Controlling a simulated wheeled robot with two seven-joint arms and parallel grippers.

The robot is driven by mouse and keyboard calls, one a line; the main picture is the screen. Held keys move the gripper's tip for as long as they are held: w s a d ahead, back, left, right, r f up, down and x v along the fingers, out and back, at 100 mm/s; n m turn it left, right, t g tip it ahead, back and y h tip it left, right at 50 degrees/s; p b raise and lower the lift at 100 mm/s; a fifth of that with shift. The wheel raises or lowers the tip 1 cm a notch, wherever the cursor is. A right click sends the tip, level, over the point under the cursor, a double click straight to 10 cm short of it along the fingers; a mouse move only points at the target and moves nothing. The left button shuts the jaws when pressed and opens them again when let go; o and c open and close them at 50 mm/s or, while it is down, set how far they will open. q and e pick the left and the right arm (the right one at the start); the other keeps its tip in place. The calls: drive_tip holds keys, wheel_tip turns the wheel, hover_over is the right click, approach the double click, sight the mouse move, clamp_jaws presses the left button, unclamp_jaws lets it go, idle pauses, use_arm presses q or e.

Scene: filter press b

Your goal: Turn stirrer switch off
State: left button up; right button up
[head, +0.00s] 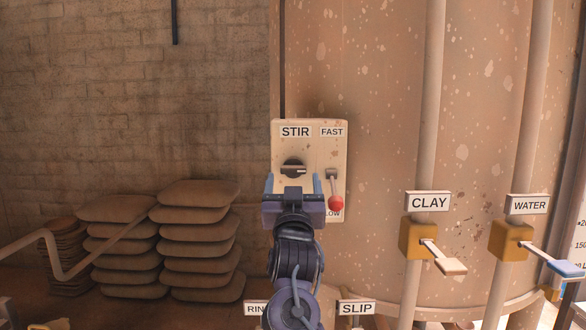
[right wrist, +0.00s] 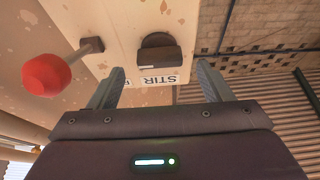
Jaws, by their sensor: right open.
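The stirrer panel (head: 312,150) is a cream plate labelled STIR on the tank. Its rotary switch (head: 292,169) is a dark round knob with a pale bar lying about level in the head view. The knob also shows in the right wrist view (right wrist: 160,54), ahead of the fingers. My right gripper (head: 294,184) is open and empty, just below the knob in the head view, with its fingers spread to either side. In the right wrist view the fingertips (right wrist: 158,77) look apart from the knob. The left gripper is not in view.
CLAY valve (head: 417,238) and WATER valve (head: 511,241) stand further right. Stacked sacks (head: 200,235) lie at left. A SLIP label (head: 357,308) is below.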

sight(294, 173)
drive_tip(key=x, duration=0.3)
drive_tip(key=shift+f+p, duration=0.1)
drive_tip(key=shift+p, duration=0.25)
drive_tip(key=shift+w, duration=0.4)
drive_tip(key=c, duration=0.5)
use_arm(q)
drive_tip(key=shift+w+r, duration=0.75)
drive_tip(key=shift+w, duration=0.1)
use_arm(e)
drive_tip(key=c, duration=0.5)
